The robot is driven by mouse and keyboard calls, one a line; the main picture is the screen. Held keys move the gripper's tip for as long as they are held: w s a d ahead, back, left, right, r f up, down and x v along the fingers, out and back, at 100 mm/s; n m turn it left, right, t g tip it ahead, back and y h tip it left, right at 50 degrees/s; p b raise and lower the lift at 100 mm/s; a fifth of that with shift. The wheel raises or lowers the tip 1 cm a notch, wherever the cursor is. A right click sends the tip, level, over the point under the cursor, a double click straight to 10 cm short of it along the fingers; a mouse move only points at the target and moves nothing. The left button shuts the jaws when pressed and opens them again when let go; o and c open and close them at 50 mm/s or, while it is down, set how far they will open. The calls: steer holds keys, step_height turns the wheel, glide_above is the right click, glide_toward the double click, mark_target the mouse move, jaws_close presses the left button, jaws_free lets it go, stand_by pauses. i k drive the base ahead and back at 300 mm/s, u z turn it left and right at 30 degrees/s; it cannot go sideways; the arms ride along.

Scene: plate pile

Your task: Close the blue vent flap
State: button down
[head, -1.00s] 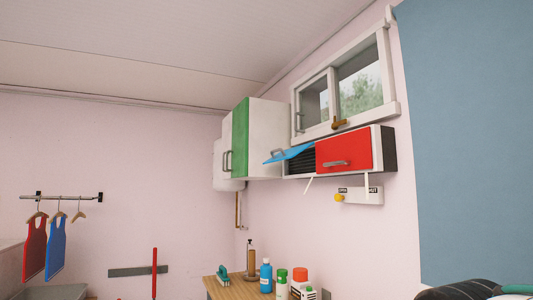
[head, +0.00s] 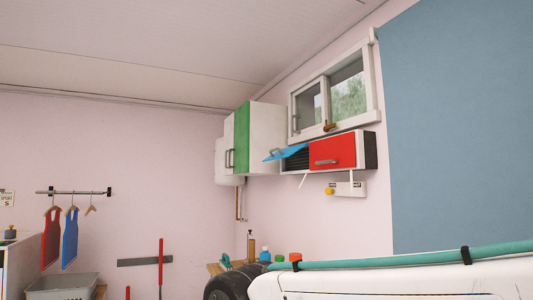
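The blue vent flap (head: 285,152) is on the wall unit below the window. It is hinged up and sticks out at a tilt, open, with a grey handle at its outer left edge. Dark slats (head: 297,161) show beneath it. A red flap (head: 333,151) with a grey handle lies flush over the right part of the same unit. My gripper is not in view. A white link of my arm with a teal hose fills the lower right of the head view, and its end is out of sight.
A white cabinet with a green door (head: 241,138) hangs left of the vent unit. A window (head: 333,96) is above. A switch plate with a yellow knob (head: 330,191) is below. Bottles (head: 265,254) stand on a wooden top, partly hidden by my arm.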

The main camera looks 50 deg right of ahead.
mark_target(286, 152)
steer(key=i, duration=1.1)
steer(key=z, duration=1.75)
steer(key=k, duration=0.6)
steer(key=z, duration=0.3)
steer(key=i, duration=1.1)
steer(key=u, duration=0.55)
